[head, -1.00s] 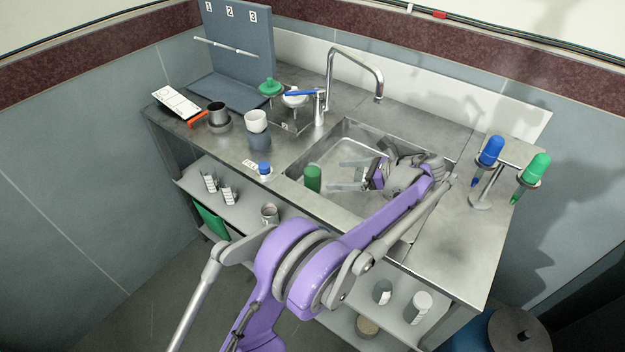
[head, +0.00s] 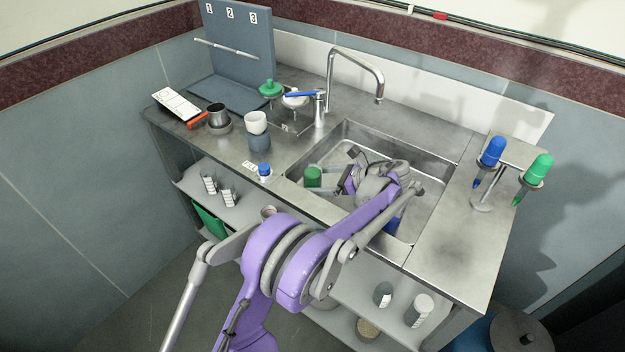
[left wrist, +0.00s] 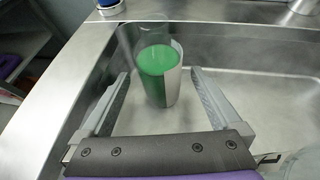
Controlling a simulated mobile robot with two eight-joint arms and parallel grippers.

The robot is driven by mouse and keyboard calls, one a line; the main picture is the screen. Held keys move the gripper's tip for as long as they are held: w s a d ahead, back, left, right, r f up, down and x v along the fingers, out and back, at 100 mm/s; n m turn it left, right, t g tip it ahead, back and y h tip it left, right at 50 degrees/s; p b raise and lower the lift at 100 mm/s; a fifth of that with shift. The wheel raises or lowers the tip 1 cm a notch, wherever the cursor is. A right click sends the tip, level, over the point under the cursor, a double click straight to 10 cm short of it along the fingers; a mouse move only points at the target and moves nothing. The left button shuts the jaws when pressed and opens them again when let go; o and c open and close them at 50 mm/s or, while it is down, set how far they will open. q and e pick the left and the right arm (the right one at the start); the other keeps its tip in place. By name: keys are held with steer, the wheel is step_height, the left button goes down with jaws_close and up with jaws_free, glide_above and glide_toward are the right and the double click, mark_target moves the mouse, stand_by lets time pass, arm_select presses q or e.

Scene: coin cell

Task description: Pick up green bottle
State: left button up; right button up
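The green bottle (head: 313,176) stands upright at the left front of the sink basin. In the left wrist view the green bottle (left wrist: 157,75) has a green front and a pale label on its right side. My left gripper (head: 322,178) reaches into the sink from the right and is open, level with the bottle. In the wrist view its two fingers (left wrist: 160,88) stand on either side of the bottle, with a gap visible on both sides. My right gripper is in neither view.
The sink (head: 425,208) has walls close to the bottle. A blue-capped container (head: 264,170) stands on the counter just left of it. A faucet (head: 352,60) rises behind. A blue object (head: 393,224) is partly hidden under my arm. A stand at right holds blue (head: 492,150) and green (head: 539,166) droppers.

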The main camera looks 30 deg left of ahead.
arm_select(q)
jaws_close()
steer(key=shift+r, duration=0.1)
stand_by(0.4)
